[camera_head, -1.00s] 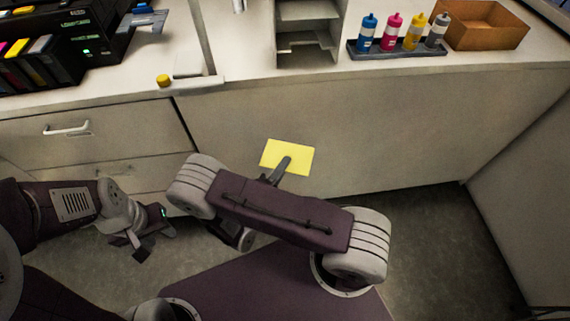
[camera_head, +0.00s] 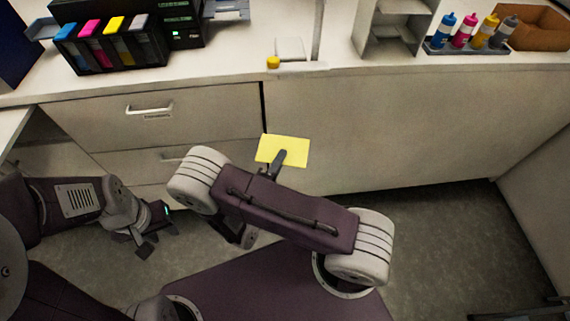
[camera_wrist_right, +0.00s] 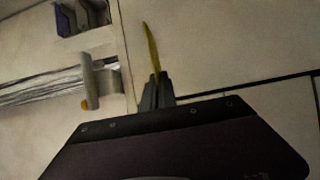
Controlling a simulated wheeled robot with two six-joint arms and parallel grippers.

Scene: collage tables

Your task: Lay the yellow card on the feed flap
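The yellow card (camera_head: 284,150) is held up in front of the cabinet fronts in the head view. My right gripper (camera_head: 278,160) is shut on its lower edge. In the right wrist view the card (camera_wrist_right: 151,48) shows nearly edge-on, rising from between the closed fingers (camera_wrist_right: 156,90). My left gripper (camera_head: 148,241) hangs low at the left, its fingers apart and empty. A black printer (camera_head: 187,20) stands on the counter at the upper left.
Ink cartridges (camera_head: 112,45) stand at the printer's front. A yellow knob (camera_head: 273,62) and a pale plate sit by a post on the counter. A shelf unit (camera_head: 392,30), several bottles (camera_head: 465,32) and a brown box (camera_head: 540,28) are farther right.

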